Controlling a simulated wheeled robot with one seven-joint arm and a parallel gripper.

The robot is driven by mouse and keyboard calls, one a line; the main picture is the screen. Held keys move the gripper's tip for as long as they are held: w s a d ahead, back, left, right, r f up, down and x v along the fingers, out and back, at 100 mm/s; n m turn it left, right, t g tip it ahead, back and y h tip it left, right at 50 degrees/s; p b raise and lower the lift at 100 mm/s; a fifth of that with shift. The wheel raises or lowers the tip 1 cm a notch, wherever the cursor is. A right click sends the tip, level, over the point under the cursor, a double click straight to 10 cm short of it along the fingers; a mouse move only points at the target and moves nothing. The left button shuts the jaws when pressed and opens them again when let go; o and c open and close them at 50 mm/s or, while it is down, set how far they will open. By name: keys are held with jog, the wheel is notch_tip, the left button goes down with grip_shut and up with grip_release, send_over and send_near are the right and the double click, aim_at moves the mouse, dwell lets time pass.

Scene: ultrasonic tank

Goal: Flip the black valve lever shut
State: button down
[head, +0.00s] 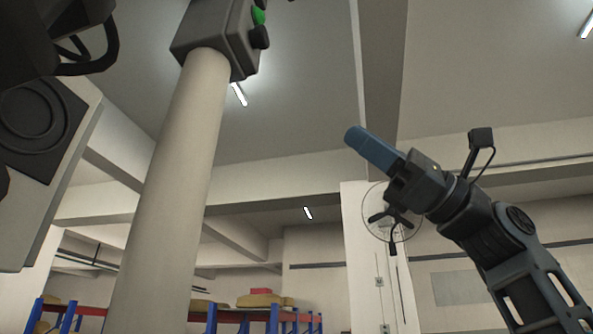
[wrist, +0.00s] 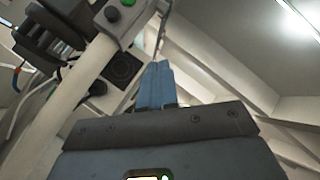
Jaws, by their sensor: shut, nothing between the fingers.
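I cannot make out the black valve lever for certain in either view. My gripper (head: 352,137) is raised in the air at the right of the head view. Its blue fingers lie together, shut and empty, pointing up and to the left. The fingers also show in the wrist view (wrist: 157,68), closed side by side and touching nothing. A pale machine body (head: 62,185) with a black round fitting (head: 35,108) stands at the far left, well apart from my gripper. That fitting also shows in the wrist view (wrist: 122,68), behind the fingers and to their left.
A thick pale post (head: 165,200) carries a dark control box (head: 212,38) with a green button (head: 259,16), between the machine and my gripper. A round wall fan (head: 393,214) and blue-and-orange shelving (head: 272,318) are in the background. The air around my gripper looks clear.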

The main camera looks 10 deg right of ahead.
jog(key=s+a+r+n+g+h, duration=0.1)
jog(key=s+r+n+g+h, duration=0.1)
jog(key=s+r+g, duration=0.3)
jog(key=shift+s+a+r, duration=0.2)
jog(key=shift+s+r, duration=0.2)
jog(key=shift+s, duration=0.55)
jog(key=s+d+r+p+x, duration=0.1)
jog(key=s+p+x, duration=0.1)
jog(key=x, duration=1)
jog(key=shift+a+r, duration=0.2)
jog(key=shift+r, duration=0.1)
jog(key=shift+s+a+p, duration=0.15)
jog(key=shift+s+p, duration=0.3)
jog(key=shift+s, duration=0.05)
jog(key=s+r+p, duration=0.1)
jog(key=s+a+r+p, duration=0.1)
jog(key=s+p, duration=0.1)
jog(key=shift+s+a+r, duration=0.1)
jog(key=shift+s, duration=0.1)
